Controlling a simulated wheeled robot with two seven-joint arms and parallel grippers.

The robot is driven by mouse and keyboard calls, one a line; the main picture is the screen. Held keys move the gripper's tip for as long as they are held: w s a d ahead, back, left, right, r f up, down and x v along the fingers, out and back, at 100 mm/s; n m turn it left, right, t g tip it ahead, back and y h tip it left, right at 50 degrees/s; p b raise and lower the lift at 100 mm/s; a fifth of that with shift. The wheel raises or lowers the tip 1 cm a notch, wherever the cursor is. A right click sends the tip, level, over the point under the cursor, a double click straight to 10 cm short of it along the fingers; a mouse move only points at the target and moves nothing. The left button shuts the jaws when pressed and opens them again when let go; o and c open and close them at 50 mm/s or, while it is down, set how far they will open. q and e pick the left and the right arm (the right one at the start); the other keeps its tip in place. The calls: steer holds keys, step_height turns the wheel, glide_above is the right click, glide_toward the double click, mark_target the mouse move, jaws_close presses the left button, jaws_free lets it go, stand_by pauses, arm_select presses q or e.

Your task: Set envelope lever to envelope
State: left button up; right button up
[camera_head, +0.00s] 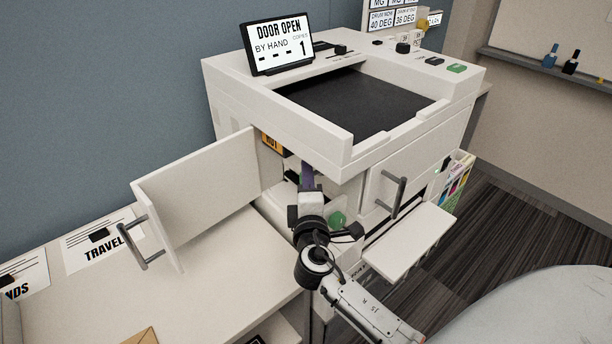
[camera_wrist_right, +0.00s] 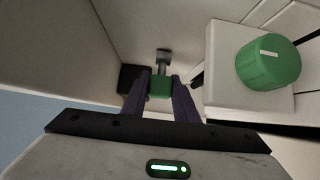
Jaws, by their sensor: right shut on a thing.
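My right gripper (camera_head: 307,174) reaches in through the open door of the white printer (camera_head: 225,95). In the right wrist view its purple fingers (camera_wrist_right: 160,88) are shut on a small green grip (camera_wrist_right: 159,87) with a grey stem (camera_wrist_right: 163,58) behind it. This looks like the envelope lever; its position marks are not visible. In the head view my gripper and the printer's housing hide the lever. My left gripper is not in view.
A green knob (camera_wrist_right: 268,65) sits right of the fingers; it also shows in the head view (camera_head: 337,218). The open door (camera_head: 205,185) with a grey handle (camera_head: 140,240) stands left of my arm. A screen (camera_head: 278,44) reads "DOOR OPEN". A white tray (camera_head: 410,242) juts out at right.

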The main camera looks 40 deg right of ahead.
stand_by(0.4)
steer(key=o, duration=1.1)
steer(key=shift+c, duration=0.2)
steer(key=b+v, duration=0.2)
steer(key=v, duration=0.8)
steer(key=shift+s, duration=0.2)
steer(key=shift+a+f, duration=0.1)
